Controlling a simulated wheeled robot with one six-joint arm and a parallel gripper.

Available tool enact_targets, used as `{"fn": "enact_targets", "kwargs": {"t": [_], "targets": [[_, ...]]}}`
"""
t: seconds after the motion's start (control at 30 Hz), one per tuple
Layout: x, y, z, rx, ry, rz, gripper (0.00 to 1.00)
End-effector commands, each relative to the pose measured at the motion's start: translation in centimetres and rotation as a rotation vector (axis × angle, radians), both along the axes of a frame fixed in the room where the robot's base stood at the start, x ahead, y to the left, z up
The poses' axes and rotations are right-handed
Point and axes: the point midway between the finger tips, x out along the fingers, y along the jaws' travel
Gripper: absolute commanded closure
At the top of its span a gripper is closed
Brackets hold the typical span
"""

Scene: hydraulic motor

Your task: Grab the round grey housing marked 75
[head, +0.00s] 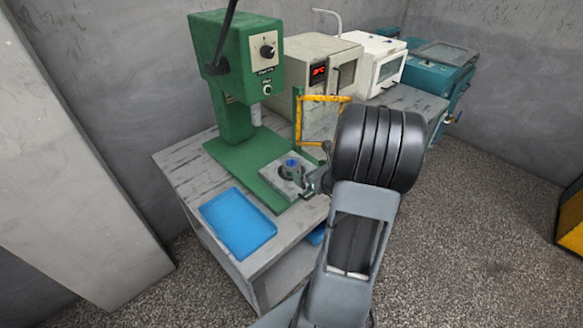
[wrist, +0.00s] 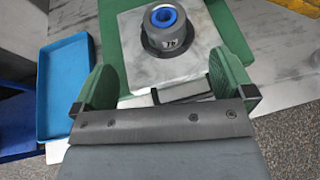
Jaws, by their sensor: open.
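The round grey housing (wrist: 166,44) has a blue ring (wrist: 164,17) in its top and dark markings on its side that I cannot read for certain. It stands upright on a pale square plate (wrist: 128,65) on the green base of the press. It also shows in the head view (head: 292,172), small, below the press head. My gripper (wrist: 160,66) is open and empty, its two green fingers spread wide. In the wrist view the housing is beyond the fingertips, between their lines and apart from both. In the head view my gripper (head: 314,183) is just right of the housing.
The green press (head: 236,60) rises over the table behind the housing. A yellow frame (head: 322,99) stands close behind my gripper. Cream, white and teal machines line the back. Open floor lies to the right.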

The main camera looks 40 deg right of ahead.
Motion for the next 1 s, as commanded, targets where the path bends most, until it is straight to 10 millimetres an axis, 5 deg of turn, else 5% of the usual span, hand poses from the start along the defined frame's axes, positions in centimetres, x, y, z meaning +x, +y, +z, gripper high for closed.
{"fn": "enact_targets", "kwargs": {"t": [0.4, 1.0], "targets": [[6.0, -0.9, -2.8, 0.017, -0.003, -0.029, 0.00], [11.0, -0.9, -5.3, 0.015, -0.003, -0.028, 0.00]]}}
